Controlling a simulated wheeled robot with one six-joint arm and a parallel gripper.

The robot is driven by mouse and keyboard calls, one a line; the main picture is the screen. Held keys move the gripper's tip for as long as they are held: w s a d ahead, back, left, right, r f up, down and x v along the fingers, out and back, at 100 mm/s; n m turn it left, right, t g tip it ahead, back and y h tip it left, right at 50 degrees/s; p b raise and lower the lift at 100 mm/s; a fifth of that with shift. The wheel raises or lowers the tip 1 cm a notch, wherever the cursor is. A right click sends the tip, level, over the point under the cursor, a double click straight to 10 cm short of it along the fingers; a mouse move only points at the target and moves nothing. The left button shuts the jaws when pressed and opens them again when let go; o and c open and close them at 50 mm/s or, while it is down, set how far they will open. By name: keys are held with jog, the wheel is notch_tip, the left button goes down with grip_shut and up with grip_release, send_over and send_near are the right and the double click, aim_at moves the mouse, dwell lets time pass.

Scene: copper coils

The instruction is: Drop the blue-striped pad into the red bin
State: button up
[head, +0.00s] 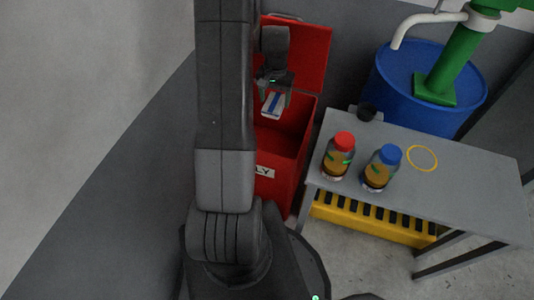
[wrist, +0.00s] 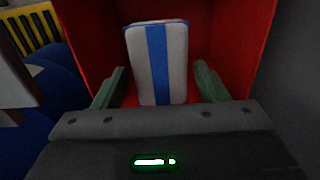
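The white pad with a blue stripe (head: 273,105) shows just below my gripper (head: 275,93), over the open red bin (head: 284,146). In the wrist view the pad (wrist: 157,62) stands upright between the two green fingers of my gripper (wrist: 160,80), with a gap visible on each side. The fingers are apart and do not appear to touch it. Red bin walls (wrist: 236,40) surround the pad in that view. What the pad's lower end meets is hidden. My arm covers the bin's left side in the head view.
The bin's red lid (head: 305,50) stands raised at the back.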

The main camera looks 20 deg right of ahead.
jog(key=shift+o, duration=1.1)
notch_tip(320, 180, up, 14)
jog(key=p, duration=0.2)
jog(key=shift+p, duration=0.4)
jog(key=shift+f, duration=0.1)
notch_tip(320, 180, down, 14)
jog(key=b, duration=0.3)
jog(key=shift+f, duration=0.1)
notch_tip(320, 180, up, 3)
jog(key=shift+p, duration=1.1)
jog(key=shift+r+p, duration=0.45)
jog(key=shift+r, duration=0.3)
